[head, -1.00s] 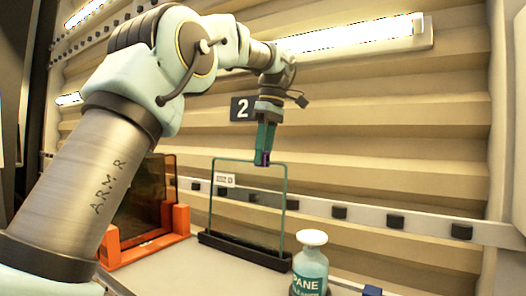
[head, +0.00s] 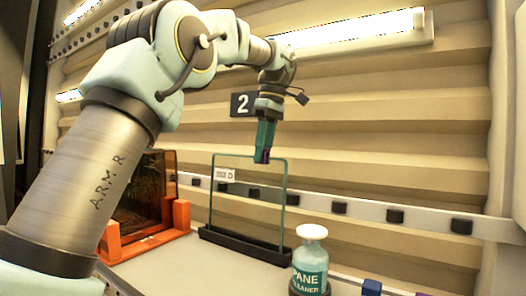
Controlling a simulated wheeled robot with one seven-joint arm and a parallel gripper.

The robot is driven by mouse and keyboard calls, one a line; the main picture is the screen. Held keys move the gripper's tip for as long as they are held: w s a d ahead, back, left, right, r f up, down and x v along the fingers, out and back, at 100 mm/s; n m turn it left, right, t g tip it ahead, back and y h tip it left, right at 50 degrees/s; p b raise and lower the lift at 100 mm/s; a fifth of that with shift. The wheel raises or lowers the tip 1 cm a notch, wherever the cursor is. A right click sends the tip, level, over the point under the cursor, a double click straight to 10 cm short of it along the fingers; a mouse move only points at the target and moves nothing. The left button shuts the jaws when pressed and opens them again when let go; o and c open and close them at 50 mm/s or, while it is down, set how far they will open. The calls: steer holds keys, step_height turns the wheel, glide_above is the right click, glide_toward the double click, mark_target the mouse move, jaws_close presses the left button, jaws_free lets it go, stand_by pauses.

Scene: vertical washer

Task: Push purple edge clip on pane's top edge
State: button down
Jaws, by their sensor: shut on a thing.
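The pane (head: 245,200) is clear with a teal rim and stands upright in a black base (head: 245,246). A small white label (head: 224,174) sits at its upper left. My gripper (head: 263,157) points down at the pane's top edge, right of its middle. It is shut on the purple edge clip (head: 262,157), a small dark purple piece showing between the fingertips. The clip overlaps the top edge in the picture. I cannot tell whether it is seated on the edge or just in front of or above it.
A pane cleaner bottle (head: 310,265) stands at the front right. An orange rack (head: 145,243) with a dark amber pane (head: 140,195) is at the left. A small blue block (head: 372,287) lies near the bottom edge. A ribbed wall with a dark-studded rail (head: 400,216) is behind.

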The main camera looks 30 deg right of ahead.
steer(key=shift+f+b, duration=0.45)
steer(key=shift+f, duration=0.1)
stand_by(0.4)
steer(key=c, duration=0.5)
jaws_free()
steer(key=shift+c, duration=0.2)
steer(key=shift+a, duration=0.1)
